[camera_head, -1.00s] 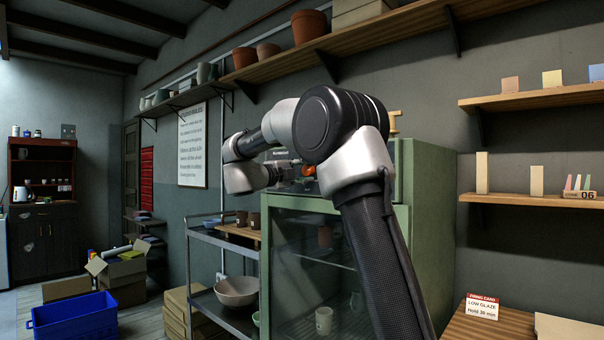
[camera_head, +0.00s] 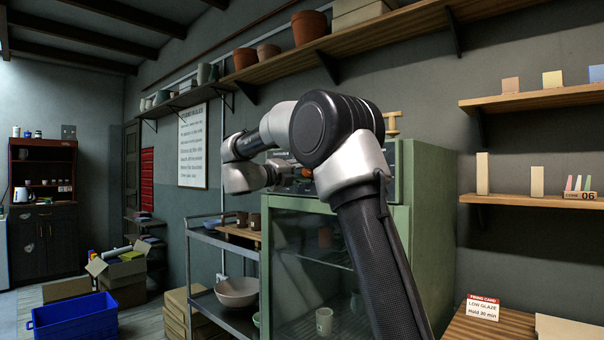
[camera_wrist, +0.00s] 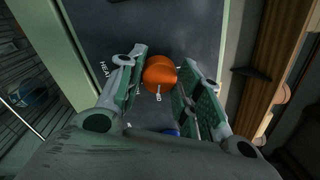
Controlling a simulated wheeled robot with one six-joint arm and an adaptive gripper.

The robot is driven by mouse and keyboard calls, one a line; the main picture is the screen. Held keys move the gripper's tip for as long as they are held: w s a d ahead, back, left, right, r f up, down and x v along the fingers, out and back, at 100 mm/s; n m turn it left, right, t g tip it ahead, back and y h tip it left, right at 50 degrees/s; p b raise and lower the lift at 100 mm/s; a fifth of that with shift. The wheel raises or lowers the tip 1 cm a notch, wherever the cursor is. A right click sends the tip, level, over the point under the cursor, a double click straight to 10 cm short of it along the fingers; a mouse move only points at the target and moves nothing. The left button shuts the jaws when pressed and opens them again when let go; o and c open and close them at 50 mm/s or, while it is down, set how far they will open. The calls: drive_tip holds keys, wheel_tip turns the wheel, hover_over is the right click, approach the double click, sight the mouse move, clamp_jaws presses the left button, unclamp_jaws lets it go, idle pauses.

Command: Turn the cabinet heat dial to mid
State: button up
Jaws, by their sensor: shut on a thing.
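The heat dial is an orange knob (camera_wrist: 159,74) on the dark control panel (camera_wrist: 190,30) of the green cabinet (camera_head: 430,230). Part of a "HEAT" label shows beside it in the wrist view. My gripper (camera_wrist: 159,82) is shut on the orange knob, with one green-padded finger on each side of it. A small pale mark shows on the panel just below the knob in the wrist view. In the head view my gripper (camera_head: 285,174) is at the panel, and my arm covers much of the panel. The pointer's setting cannot be read.
A metal cart (camera_head: 205,235) with cups and a bowl stands left of the cabinet. A wooden shelf (camera_head: 350,45) with pots runs above. A card reading "LOW GLAZE" (camera_head: 484,307) stands at lower right.

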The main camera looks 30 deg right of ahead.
drive_tip(key=shift+f, duration=0.15)
drive_tip(key=o, duration=1)
drive_tip(key=shift+o, duration=0.2)
drive_tip(key=r+v, duration=0.1)
drive_tip(key=v, duration=1.1)
drive_tip(key=shift+f, duration=0.4)
drive_tip(key=shift+w, duration=0.1)
